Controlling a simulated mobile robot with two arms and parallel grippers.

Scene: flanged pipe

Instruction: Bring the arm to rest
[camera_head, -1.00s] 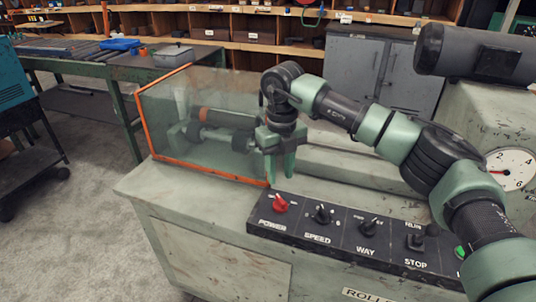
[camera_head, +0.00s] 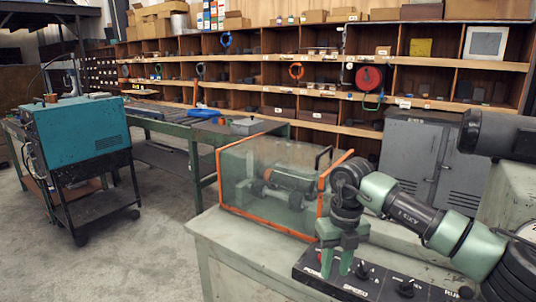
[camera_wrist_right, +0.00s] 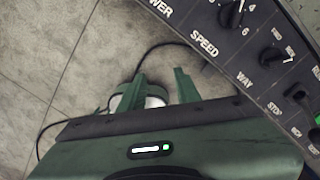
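My right arm (camera_head: 420,215) comes in from the right in the head view. Its green gripper (camera_head: 338,265) points down over the left end of the black control panel (camera_head: 375,285), in front of the guard. In the right wrist view its two fingers (camera_wrist_right: 160,88) stand apart. I see no thing held between them; a round white and green thing (camera_wrist_right: 152,102) shows beyond them. The clear guard (camera_head: 240,170) with orange edges stands on the machine's top, with a pipe-like part (camera_head: 290,181) inside. My left gripper is not in view.
A grey motor (camera_head: 500,135) is at the right. A teal cabinet on a cart (camera_head: 75,135) stands at the left. A green-framed roller table (camera_head: 195,165) is behind, before shelves (camera_head: 270,75). The floor between cart and machine is clear.

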